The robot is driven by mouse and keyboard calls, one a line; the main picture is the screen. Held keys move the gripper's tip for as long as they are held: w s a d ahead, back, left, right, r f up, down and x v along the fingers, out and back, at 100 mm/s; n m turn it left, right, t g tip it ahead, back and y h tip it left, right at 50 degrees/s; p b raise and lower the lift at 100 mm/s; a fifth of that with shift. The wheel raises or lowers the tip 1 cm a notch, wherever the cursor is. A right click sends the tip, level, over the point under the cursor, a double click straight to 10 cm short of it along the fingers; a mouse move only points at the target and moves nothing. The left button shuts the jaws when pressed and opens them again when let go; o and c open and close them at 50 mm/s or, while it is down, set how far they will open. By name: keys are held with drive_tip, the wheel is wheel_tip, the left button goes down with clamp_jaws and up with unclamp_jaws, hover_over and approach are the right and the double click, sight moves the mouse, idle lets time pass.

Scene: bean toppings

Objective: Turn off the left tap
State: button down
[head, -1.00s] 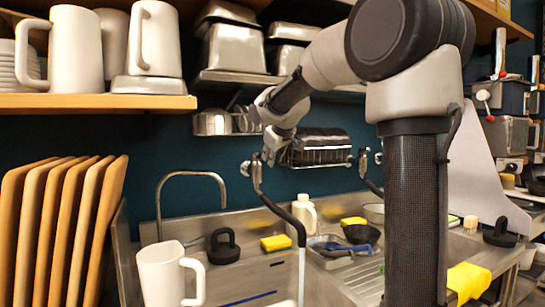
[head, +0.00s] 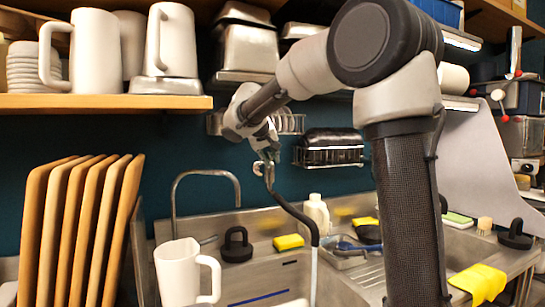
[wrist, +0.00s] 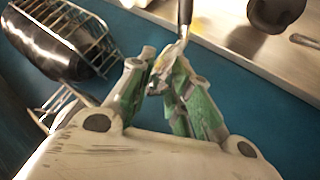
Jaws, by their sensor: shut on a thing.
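The left tap (head: 268,176) is on the blue wall above the sink, with a black hose (head: 296,213) curving down from it. A pale, thin stream (head: 314,272) runs down below the hose end. My gripper (head: 268,153) is at the top of this tap. In the wrist view my gripper (wrist: 163,82), with green fingers, is shut on a metal part of the tap (wrist: 168,62). The fingers hide most of that part, so its angle is unclear.
A white jug (head: 178,272) stands at the sink's left, near a curved faucet (head: 173,205). A wire rack (head: 328,157) hangs right of my gripper. A wooden shelf (head: 110,103) with mugs is at upper left. Wooden boards (head: 75,230) stand below it.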

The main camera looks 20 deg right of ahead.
drive_tip(key=c, duration=1.3)
unclamp_jaws()
drive_tip(key=shift+s+a+r, duration=0.2)
drive_tip(key=shift+a+r, duration=0.05)
drive_tip(key=shift+s+a+r, duration=0.1)
drive_tip(key=shift+s+a, duration=1.2)
drive_tip(key=shift+s, duration=0.3)
drive_tip(key=shift+s+a+f, duration=0.1)
drive_tip(key=shift+s+a, duration=1.15)
drive_tip(key=shift+s, duration=0.35)
drive_tip(key=shift+s+a+r, duration=0.1)
drive_tip(key=shift+s+a, duration=1.2)
drive_tip(key=shift+s, duration=0.3)
drive_tip(key=shift+c, duration=0.4)
